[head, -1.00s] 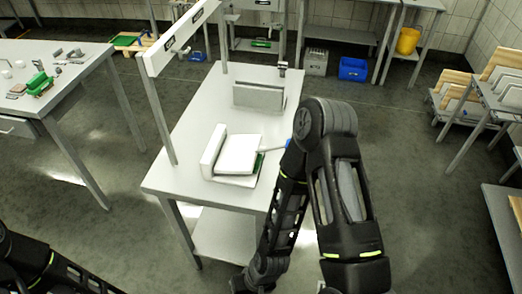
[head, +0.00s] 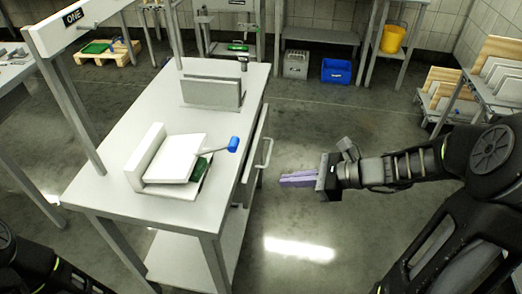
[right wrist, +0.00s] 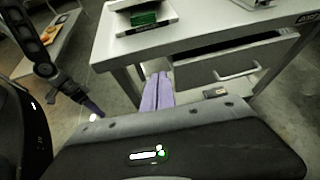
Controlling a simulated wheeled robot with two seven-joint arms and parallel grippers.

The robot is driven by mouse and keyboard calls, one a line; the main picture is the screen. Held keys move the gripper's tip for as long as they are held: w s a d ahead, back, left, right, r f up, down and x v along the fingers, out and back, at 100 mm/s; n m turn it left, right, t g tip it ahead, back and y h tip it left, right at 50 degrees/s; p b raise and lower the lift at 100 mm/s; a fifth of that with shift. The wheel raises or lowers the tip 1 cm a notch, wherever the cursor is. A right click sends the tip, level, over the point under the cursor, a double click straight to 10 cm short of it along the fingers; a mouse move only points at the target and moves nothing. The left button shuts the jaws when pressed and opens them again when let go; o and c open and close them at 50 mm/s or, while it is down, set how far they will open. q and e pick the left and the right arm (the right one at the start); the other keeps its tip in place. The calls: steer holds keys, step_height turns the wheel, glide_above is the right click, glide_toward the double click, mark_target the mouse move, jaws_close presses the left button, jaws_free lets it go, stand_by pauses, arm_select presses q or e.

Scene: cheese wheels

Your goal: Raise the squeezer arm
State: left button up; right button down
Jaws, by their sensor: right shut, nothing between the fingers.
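The squeezer (head: 165,170) is a white press with a green part, near the front of the grey table. Its arm (head: 183,157) is a white plate lying low and slightly tilted over the base, with a blue-tipped handle (head: 233,144) pointing right. My right gripper (head: 298,180) is shut and empty, right of the table and clear of the handle. Its purple fingers (right wrist: 157,92) also show in the right wrist view, below the table edge, with part of the squeezer (right wrist: 143,20) above. A purple tip of what looks like my left gripper (right wrist: 93,117) is small there.
A drawer (head: 254,160) with a handle stands partly open on the table's right side. A grey upright block (head: 212,93) stands farther back on the table. A shelf post rises at the table's left. Floor is clear around my right gripper.

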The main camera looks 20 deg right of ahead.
arm_select(q)
steer(key=shift+w+d, duration=0.1)
steer(key=shift+d, duration=0.2)
arm_select(e)
steer(key=r+y, duration=0.1)
steer(key=r, duration=0.1)
steer(key=a+r+m+y, duration=0.1)
steer(key=a+r, duration=0.1)
steer(key=r, duration=0.1)
steer(key=shift+r+m+t+y, duration=0.3)
steer(key=shift+m+t+y, duration=0.1)
steer(key=shift+a, duration=0.1)
arm_select(q)
steer(key=shift+r, duration=0.2)
arm_select(e)
steer(key=w+a+r, duration=0.1)
steer(key=w+a, duration=0.6)
steer(key=a, duration=0.2)
steer(key=shift+w, duration=0.1)
